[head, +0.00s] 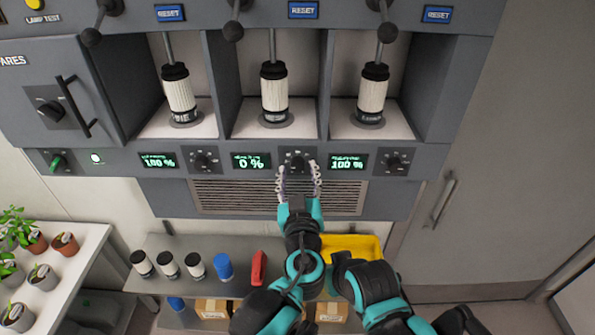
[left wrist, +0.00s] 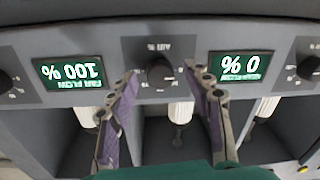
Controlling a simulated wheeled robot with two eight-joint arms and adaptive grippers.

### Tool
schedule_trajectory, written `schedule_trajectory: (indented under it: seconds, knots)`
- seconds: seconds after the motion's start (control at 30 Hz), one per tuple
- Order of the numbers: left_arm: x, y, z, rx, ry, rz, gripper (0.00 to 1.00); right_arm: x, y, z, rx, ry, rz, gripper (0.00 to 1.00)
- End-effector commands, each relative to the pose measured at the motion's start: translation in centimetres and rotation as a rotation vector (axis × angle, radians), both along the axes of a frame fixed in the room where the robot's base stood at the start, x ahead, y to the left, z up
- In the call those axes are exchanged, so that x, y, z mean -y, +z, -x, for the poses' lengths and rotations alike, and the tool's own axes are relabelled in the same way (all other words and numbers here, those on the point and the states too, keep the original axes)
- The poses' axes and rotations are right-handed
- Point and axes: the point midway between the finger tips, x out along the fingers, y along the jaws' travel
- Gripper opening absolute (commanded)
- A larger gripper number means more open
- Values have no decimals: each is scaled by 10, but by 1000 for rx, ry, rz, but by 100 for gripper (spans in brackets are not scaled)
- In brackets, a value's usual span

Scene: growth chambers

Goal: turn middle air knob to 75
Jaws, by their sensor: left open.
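The middle air knob (head: 298,160) is a small black dial on the grey control strip, just right of the middle display (head: 251,161), which reads 0 %. My left gripper (head: 298,172) is open just in front of and below this knob, with a finger toward each side. In the left wrist view, which is upside down, the knob (left wrist: 162,73) shows in the gap between the open fingertips (left wrist: 161,80). The fingers look apart from it; the exact depth gap is unclear. My right gripper is not in view.
Left knob (head: 204,160) and right knob (head: 395,162) flank it; the left display (head: 158,160) and right display (head: 347,162) read 100 %. White filter cartridges stand in bays above.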

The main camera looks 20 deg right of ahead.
Motion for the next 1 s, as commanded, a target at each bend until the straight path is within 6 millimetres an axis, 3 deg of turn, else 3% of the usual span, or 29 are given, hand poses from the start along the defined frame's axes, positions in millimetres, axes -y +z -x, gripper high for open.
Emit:
schedule_trajectory:
  seconds: [0.33, 0.5, 0.53, 1.0]
  knots:
    - [1, 0, -6, 0, 0, 0, 50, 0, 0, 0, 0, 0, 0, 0]
    - [1, 0, -6, 0, 0, 0, 6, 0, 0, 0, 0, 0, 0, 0]
    - [1, 0, -6, 0, 0, 0, 0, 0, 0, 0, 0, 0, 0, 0]
    - [1, -1, -6, 23, 0, -80, 0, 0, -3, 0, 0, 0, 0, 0]
